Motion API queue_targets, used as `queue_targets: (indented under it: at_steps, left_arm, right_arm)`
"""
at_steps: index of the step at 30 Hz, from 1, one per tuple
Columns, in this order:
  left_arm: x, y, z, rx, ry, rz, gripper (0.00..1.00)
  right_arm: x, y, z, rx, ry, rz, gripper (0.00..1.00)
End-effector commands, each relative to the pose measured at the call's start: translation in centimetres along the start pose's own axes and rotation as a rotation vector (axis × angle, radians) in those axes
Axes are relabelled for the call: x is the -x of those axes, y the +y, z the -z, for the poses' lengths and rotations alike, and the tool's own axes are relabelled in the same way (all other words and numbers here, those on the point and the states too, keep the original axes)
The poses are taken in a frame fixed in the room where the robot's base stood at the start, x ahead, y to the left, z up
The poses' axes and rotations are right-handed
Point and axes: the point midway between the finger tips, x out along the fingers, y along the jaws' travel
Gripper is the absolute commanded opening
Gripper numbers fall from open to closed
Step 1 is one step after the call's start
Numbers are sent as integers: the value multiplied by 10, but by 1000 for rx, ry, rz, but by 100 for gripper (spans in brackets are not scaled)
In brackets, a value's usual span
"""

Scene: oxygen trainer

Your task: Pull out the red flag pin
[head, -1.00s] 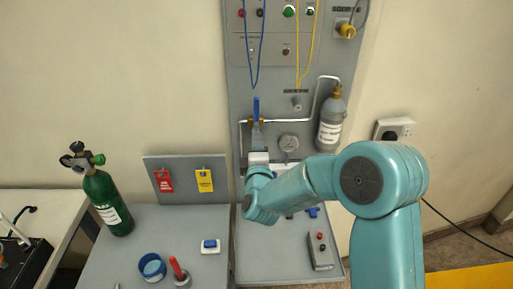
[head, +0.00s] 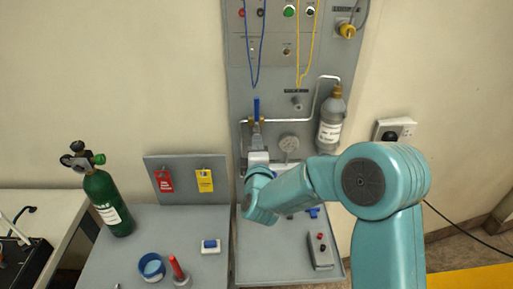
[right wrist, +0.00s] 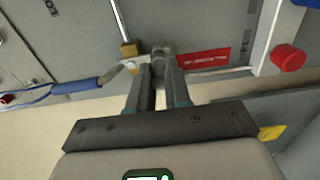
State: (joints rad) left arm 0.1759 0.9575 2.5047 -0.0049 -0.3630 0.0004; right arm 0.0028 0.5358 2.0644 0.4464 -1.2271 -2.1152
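The red flag (right wrist: 205,59) of the pin shows in the right wrist view, with pale lettering on it, just right of my right fingertips. My right gripper (right wrist: 161,62) reaches up to a grey rounded part at the flag's left end. Its two fingers stand close together with a narrow gap. I cannot tell whether they press on the pin or only stand around it. In the head view my right gripper (head: 257,158) is at the panel, below the upright blue lever (head: 257,107), and the flag is hidden there. My left gripper is not in view.
A blue handle (right wrist: 75,87) and a brass fitting (right wrist: 130,49) lie close to the fingers. A red knob (right wrist: 288,57) is at the right. A grey bottle (head: 331,120) and a gauge (head: 289,143) are on the panel. A green cylinder (head: 107,203) stands left.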

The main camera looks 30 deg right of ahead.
Motion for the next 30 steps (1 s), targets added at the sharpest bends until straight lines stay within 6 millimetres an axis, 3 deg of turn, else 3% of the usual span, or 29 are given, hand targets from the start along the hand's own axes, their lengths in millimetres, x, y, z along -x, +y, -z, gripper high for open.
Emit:
queue_targets:
  at_steps: [8,30]
  left_arm:
    - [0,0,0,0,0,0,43]
    - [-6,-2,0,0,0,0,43]
  right_arm:
    - [2,0,0,0,0,-1,0]
    - [35,0,0,-1,1,-1,0]
